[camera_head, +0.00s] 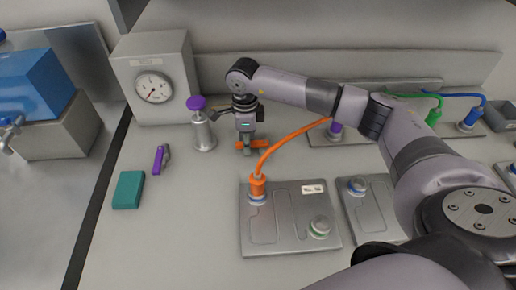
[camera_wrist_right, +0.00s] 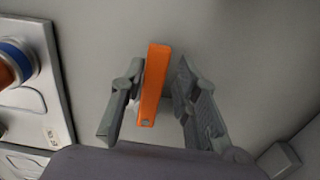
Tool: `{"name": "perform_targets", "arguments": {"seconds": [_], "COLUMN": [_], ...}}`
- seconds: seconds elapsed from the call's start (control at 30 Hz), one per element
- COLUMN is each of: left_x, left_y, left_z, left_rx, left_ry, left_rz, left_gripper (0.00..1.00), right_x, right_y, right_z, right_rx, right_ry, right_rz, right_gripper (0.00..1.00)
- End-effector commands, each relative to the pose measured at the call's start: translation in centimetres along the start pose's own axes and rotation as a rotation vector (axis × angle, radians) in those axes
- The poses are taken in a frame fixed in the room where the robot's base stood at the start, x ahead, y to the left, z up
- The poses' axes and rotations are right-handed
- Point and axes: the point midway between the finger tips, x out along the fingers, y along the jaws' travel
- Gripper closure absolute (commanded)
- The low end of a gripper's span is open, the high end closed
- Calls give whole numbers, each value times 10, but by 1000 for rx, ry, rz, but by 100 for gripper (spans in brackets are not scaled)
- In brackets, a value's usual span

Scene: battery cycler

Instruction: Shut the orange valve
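The orange valve (camera_head: 262,143) is a flat orange bar handle on the bench, left of centre in the head view. My right gripper (camera_head: 246,143) points down over it and hides part of it. In the right wrist view the orange handle (camera_wrist_right: 153,84) stands lengthwise between the two fingers of my right gripper (camera_wrist_right: 160,85). The fingers are apart, with a clear gap on the right side and a narrower one on the left. I cannot tell if the left finger touches it. My left gripper is not in view.
An orange cable (camera_head: 290,138) arches close to the gripper, from a metal battery plate (camera_head: 277,238). A purple-topped metal cylinder (camera_head: 203,131) stands just left. A gauge box (camera_head: 153,52) is behind it. A teal block (camera_head: 128,190) and purple item (camera_head: 160,159) lie at left.

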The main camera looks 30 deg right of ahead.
Motion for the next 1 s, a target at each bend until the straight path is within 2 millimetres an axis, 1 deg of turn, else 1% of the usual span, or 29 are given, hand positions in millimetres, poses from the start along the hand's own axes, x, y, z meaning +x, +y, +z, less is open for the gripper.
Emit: {"name": "perform_targets", "arguments": {"seconds": [0.03,0.6,0.7,1.0], "left_x": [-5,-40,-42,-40], "left_y": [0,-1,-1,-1], "left_z": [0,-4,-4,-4], "left_rx": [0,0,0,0], "left_ry": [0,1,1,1], "left_rz": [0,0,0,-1], "left_gripper": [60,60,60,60], "right_x": [-7,-74,-78,-76], "right_y": [-1,-4,-4,-4], "right_z": [0,0,0,0], "right_rx": [0,1,1,0], "right_ry": [-1,-1,0,0], "right_rz": [-2,-1,-1,0], "right_gripper": [71,71,71,71]}}
